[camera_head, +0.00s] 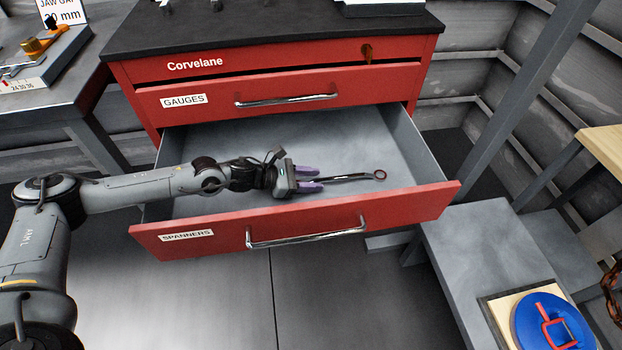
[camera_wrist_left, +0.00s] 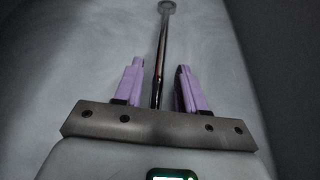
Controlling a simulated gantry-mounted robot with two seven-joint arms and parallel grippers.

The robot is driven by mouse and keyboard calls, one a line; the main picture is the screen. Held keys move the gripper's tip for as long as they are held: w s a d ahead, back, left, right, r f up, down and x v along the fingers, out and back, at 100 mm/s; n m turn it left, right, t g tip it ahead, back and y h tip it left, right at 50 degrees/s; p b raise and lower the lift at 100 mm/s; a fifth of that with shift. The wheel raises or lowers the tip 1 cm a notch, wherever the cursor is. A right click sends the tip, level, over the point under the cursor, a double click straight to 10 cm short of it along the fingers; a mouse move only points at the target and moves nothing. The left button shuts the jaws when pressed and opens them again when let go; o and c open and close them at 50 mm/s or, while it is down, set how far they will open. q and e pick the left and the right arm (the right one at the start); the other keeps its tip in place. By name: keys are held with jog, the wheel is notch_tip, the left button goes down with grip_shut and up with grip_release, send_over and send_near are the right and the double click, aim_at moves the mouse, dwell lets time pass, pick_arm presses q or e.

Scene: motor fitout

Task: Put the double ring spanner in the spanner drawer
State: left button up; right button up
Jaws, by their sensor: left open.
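The double ring spanner (camera_head: 352,177) lies inside the open drawer labelled SPANNERS (camera_head: 400,205). One ring end points to the right; the other end is hidden by my gripper. My left gripper (camera_head: 322,178) is inside the drawer at the spanner's left end, with its purple fingers apart. In the left wrist view the spanner (camera_wrist_left: 164,50) runs lengthwise between the open fingers of the gripper (camera_wrist_left: 159,80), with gaps on both sides. Its far ring shows at the top. My right gripper is not in view.
The red cabinet's GAUGES drawer (camera_head: 290,92) above looks nearly shut. The spanner drawer's front panel and handle (camera_head: 305,235) stand out toward me. The drawer floor right of the spanner is clear. A grey bench with a blue round object (camera_head: 548,320) stands lower right.

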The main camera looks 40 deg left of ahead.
pick_arm(q)
jog(key=p+v, duration=0.4)
jog(key=v, duration=0.8)
